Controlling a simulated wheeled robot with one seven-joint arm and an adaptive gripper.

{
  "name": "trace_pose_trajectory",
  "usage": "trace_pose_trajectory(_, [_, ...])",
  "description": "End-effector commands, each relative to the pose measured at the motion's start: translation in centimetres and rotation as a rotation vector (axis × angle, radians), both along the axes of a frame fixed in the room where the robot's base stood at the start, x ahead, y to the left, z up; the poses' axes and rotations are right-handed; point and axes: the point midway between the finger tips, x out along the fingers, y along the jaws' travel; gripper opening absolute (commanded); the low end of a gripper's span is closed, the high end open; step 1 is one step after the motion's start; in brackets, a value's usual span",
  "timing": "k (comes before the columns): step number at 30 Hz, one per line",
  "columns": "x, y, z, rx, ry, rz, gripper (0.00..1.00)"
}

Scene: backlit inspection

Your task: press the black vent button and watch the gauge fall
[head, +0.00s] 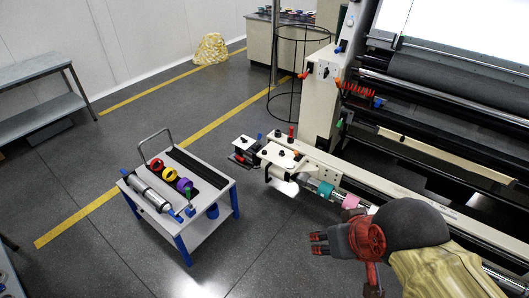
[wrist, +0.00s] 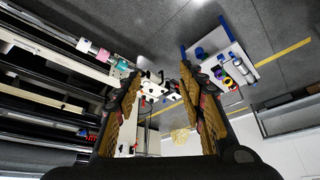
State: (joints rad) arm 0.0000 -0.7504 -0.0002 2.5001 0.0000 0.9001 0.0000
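My gripper (head: 318,243) is at the lower right of the head view, pointing left over the floor in front of the machine. In the wrist view its two fingers stand wide apart with nothing between them (wrist: 160,72). Small black buttons or knobs show on the white end block (head: 285,156) of the machine's lower rail; I cannot tell which is the vent button. This block appears small and distant between the fingers in the wrist view (wrist: 150,88). I cannot make out a gauge.
A white cart (head: 205,228) with blue legs holds a silver roller and coloured rings, left of my gripper. The machine's rollers (head: 450,75) fill the right side. A wire cage (head: 290,75) stands behind. A grey bench (head: 38,105) is far left. Floor between cart and gripper is clear.

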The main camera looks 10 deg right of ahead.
Motion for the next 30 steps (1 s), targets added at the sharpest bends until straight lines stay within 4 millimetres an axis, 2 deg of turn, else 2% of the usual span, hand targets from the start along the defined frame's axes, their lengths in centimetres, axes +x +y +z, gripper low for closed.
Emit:
trace_pose_trajectory(3, [0.00, 0.00, 0.01, 0.000, 0.000, 0.000, 0.39])
trace_pose_trajectory(24, [0.01, 0.00, -0.02, 0.000, 0.000, 0.000, 0.00])
trace_pose_trajectory(30, [0.00, 0.00, -0.01, 0.000, 0.000, 0.000, 0.00])
